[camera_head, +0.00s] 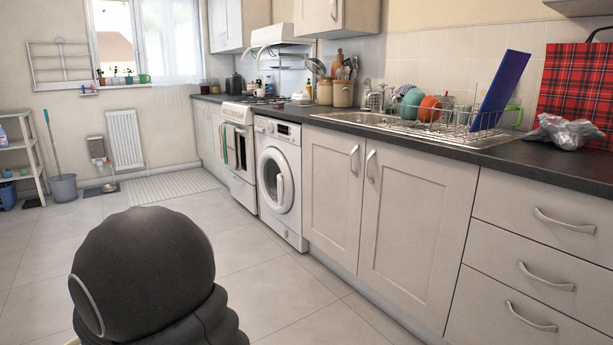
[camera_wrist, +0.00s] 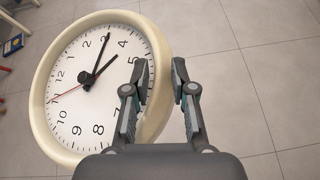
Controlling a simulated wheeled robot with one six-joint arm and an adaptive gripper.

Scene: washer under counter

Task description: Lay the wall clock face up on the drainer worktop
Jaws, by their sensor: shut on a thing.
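The wall clock (camera_wrist: 98,85), with a white dial, cream rim, black numerals and a red second hand, fills the left of the wrist view. My gripper (camera_wrist: 158,80) is shut on its rim, with one finger over the dial and the other outside the rim. The clock is held above the tiled floor, its dial facing the wrist camera. The clock cannot be made out in the head view, where my dark arm blocks the lower left. The drainer worktop (camera_head: 565,172) is a dark counter on the right, with a steel sink and drainer (camera_head: 345,119) set in it.
A wire dish rack (camera_head: 455,130) with crockery and a blue board (camera_head: 500,90) occupies the drainer. A crumpled plastic bag (camera_head: 565,132) and a red tartan bag (camera_head: 577,85) stand to its right. The washer (camera_head: 280,180) is under the counter. The floor (camera_head: 260,270) in front is clear.

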